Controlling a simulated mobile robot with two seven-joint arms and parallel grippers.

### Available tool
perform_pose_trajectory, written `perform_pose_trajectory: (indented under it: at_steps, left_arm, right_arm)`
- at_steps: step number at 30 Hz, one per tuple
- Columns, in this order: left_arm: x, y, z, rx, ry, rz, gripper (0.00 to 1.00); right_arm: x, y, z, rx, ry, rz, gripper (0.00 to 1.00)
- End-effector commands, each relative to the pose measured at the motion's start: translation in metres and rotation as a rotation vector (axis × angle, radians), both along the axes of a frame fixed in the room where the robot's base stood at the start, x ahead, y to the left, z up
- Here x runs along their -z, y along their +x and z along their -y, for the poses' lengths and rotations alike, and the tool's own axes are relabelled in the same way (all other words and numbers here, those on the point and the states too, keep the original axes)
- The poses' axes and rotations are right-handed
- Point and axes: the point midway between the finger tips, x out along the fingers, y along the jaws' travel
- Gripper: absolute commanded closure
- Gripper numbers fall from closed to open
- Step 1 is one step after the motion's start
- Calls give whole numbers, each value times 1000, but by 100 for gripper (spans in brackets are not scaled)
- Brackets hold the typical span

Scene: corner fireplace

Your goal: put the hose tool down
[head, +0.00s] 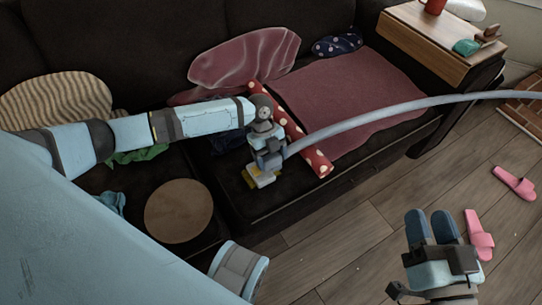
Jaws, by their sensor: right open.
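The hose tool has a long grey hose (400,106) that arcs from the right edge to my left gripper (266,158). A small yellow and grey head (264,180) shows just below the gripper, over the front of the dark sofa seat. My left gripper appears shut on the hose tool; its fingers are mostly hidden by the wrist and the tool. I cannot tell whether the head touches the seat. My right gripper (432,226) is open and empty, above the wooden floor at the lower right.
The dark sofa (240,196) holds a red dotted roll (312,156), a maroon blanket (350,95), cushions and a round brown disc (178,211). A wooden armrest tray (420,42) carries small items. Pink slippers (514,183) lie on the otherwise open floor.

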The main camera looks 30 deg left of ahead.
Motion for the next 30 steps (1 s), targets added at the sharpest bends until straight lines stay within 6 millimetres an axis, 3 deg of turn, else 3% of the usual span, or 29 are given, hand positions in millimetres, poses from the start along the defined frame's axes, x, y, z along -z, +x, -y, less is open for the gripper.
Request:
perform_pose_trajectory:
  at_steps: [1, 3, 14, 30]
  left_arm:
    - [0, 0, 0, 0, 0, 0, 16]
    - [0, 0, 0, 0, 0, 0, 4]
    - [-9, 1, -2, 0, 0, 0, 4]
    - [-102, 21, -35, 0, 0, 0, 4]
  right_arm:
    - [0, 0, 0, 0, 0, 0, 57]
    - [0, 0, 0, 0, 0, 0, 57]
    - [-4, 0, 0, 1, 2, 5, 57]
    - [-52, -4, 4, 46, 74, 142, 57]
